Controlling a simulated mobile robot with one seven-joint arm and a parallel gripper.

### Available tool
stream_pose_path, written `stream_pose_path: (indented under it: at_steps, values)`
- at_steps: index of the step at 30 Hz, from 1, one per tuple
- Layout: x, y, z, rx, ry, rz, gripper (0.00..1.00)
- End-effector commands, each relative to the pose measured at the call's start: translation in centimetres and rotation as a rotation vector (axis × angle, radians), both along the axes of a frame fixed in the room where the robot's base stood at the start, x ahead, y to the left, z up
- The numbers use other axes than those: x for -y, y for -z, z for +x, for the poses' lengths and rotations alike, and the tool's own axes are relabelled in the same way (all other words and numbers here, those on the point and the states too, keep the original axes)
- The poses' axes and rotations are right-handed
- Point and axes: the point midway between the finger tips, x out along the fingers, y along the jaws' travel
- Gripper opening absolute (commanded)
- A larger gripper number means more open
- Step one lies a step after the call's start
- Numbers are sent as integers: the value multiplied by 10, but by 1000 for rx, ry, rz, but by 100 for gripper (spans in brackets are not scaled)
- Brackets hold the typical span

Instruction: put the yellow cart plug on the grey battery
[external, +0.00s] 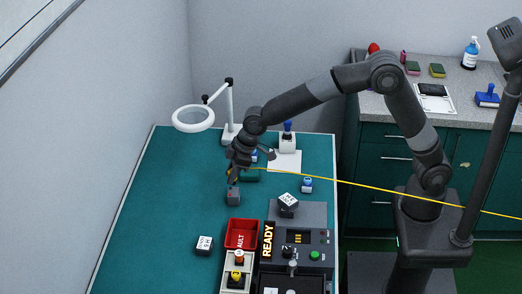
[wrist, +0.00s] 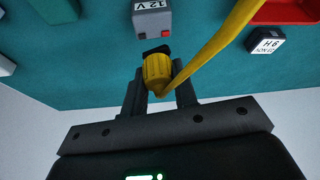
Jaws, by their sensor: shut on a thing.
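My gripper (wrist: 160,92) is shut on the yellow cart plug (wrist: 157,73), which sits between its fingertips. A yellow cable runs from the plug up to the right in the wrist view, and across to the right edge in the external view. A small gap shows between plug and battery. In the external view, my gripper (external: 235,173) is above the teal table, just behind the battery (external: 233,197). The plug is mostly hidden there.
A red bin (external: 257,235) and a READY panel (external: 267,243) stand at the front. A white-labelled block (external: 204,244) lies front left. A magnifier lamp (external: 194,118) and a stamp holder (external: 288,143) stand at the back. The table's left side is clear.

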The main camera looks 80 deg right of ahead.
Motion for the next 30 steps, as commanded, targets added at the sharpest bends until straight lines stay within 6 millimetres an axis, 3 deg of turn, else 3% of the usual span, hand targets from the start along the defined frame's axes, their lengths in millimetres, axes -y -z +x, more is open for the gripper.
stream_pose_path:
  at_steps: [9,20,21,30]
  values:
    - [0,38,0,-3,1,0,4]
    - [0,43,0,-1,1,0,4]
    - [0,43,0,-1,1,0,27]
    - [0,43,0,-1,1,0,48]
